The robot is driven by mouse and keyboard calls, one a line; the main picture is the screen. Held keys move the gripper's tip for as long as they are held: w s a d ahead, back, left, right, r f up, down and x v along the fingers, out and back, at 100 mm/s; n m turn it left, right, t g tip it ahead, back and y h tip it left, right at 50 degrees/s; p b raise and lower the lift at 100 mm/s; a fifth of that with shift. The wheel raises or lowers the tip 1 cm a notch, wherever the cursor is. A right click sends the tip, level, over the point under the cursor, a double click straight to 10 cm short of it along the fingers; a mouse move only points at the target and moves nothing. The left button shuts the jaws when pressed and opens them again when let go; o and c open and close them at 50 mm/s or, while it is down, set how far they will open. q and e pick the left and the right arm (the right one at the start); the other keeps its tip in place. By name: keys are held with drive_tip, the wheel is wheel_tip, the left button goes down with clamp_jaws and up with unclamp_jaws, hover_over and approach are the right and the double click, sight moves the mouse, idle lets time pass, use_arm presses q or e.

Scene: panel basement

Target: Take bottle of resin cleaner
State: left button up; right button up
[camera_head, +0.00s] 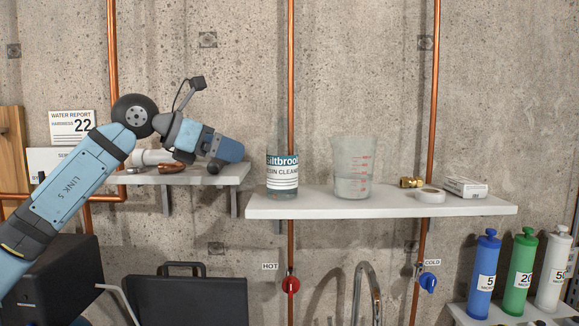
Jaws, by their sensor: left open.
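The bottle of resin cleaner (282,178) stands upright at the left end of the wall shelf (440,207). Its label reads "Siltbrook" and "RESIN CLEANER"; the label is white below and dark teal above. My left gripper (226,158) is left of the bottle, in front of the smaller shelf, open and apart from the bottle. Its fingers are small and hard to make out. My right gripper is not in view.
A clear measuring jug (352,168) stands right of the bottle. A brass fitting (411,182), a white tape roll (430,195) and a small box (465,187) lie farther right. A copper pipe (291,70) runs behind the bottle. The smaller shelf (232,175) holds plumbing parts.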

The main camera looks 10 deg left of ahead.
sight(268, 161)
use_arm(q)
drive_tip(key=p+x, duration=0.1)
drive_tip(key=x, duration=0.5)
drive_tip(key=shift+w+d, duration=0.3)
drive_tip(key=shift+w+d+f, duration=0.25)
drive_tip(key=shift+d+f, duration=0.05)
drive_tip(key=shift+w+d+p, duration=0.3)
drive_tip(key=shift+d+p, duration=0.05)
drive_tip(key=shift+p, duration=0.25)
drive_tip(key=x, duration=0.1)
drive_tip(key=p+x, duration=0.1)
drive_tip(key=x, duration=0.2)
drive_tip(key=shift+r, duration=0.25)
drive_tip(key=shift+w+d+f, duration=0.2)
drive_tip(key=shift+w, duration=0.05)
drive_tip(key=shift+s+a, duration=0.1)
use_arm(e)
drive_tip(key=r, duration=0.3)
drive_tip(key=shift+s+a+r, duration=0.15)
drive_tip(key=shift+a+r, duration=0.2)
use_arm(q)
drive_tip(key=c, duration=1.1)
drive_tip(key=shift+c, duration=0.2)
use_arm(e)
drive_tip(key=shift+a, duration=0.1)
